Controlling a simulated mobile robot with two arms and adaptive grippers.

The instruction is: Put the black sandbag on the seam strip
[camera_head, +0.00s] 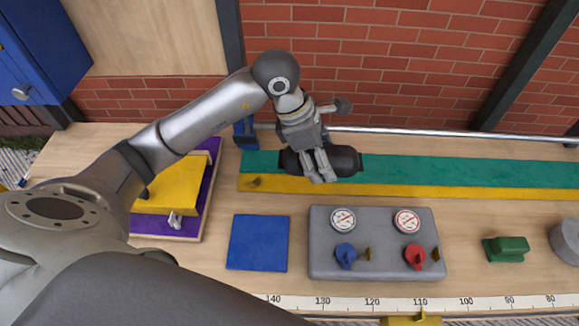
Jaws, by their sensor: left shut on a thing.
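The black sandbag (345,161) is a dark rounded bag. It is in my left gripper (318,166), whose fingers are shut on it and cover its middle. The seam strip (440,173) is a long green and yellow band along the back of the workbench. The sandbag is over the left part of this strip and hides some of it. I cannot tell whether the bag touches the strip. My right gripper is not in view.
A grey panel (376,268) with two gauges and blue and red knobs stands in front of the strip. A blue square (258,243) lies left of it. A green block (506,249) is at right. A metal rail (430,133) runs behind the strip.

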